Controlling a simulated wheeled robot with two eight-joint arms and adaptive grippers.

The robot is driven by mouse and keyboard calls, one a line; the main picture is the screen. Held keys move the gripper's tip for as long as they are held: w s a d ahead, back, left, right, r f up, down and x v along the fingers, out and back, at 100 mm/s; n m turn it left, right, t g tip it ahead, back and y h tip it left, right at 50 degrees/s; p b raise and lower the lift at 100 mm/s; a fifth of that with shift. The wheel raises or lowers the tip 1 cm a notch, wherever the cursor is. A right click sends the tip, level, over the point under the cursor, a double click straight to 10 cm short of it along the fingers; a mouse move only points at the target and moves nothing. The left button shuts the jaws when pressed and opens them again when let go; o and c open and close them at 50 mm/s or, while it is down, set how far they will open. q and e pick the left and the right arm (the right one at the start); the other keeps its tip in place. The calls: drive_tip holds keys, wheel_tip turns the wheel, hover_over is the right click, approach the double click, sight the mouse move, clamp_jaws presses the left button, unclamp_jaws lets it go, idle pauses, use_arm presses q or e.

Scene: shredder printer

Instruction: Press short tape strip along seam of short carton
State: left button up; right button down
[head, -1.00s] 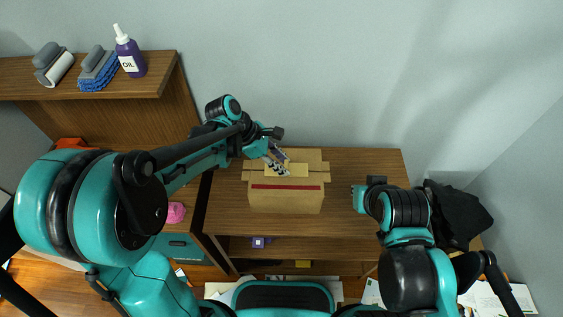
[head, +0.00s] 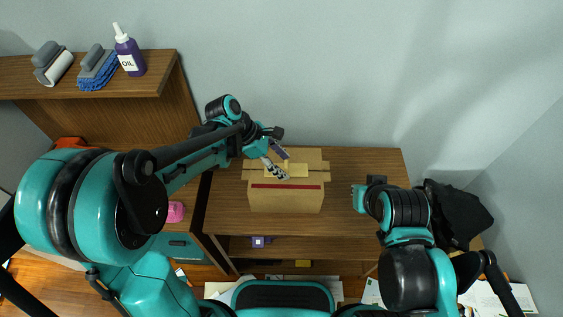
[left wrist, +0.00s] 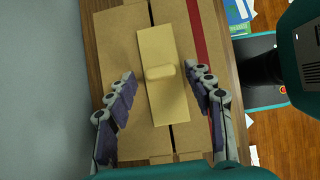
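The short carton (head: 287,201) is a tan box with a dark red stripe, standing on the wooden table. Its top flaps meet at a dark seam, seen in the left wrist view on the carton top (left wrist: 118,60). The short tape strip (left wrist: 158,45) is a pale tan rectangle with a small raised tab, lying along the seam and covering part of it. It also shows in the head view (head: 299,170). My left gripper (left wrist: 158,72) is open, its fingers apart on either side of the strip and tab. My right gripper (head: 358,198) is right of the carton, its fingers too small to read.
The table (head: 372,163) is clear right of the carton. A shelf (head: 100,92) at the upper left holds a purple oil bottle (head: 130,56) and two brush-like tools. A black bag (head: 455,212) is at the right. A purple item (head: 260,242) sits under the table.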

use_arm(q)
drive_tip(key=v, duration=1.2)
drive_tip(key=s+a+f+m+t+y, duration=0.3)
drive_tip(key=s+a+m+t+y, duration=0.3)
drive_tip(key=m, duration=1.2)
drive_tip(key=s+a+t, duration=0.1)
drive_tip(key=s+a, duration=0.3)
drive_tip(key=s, duration=0.2)
drive_tip(key=shift+y, duration=0.3)
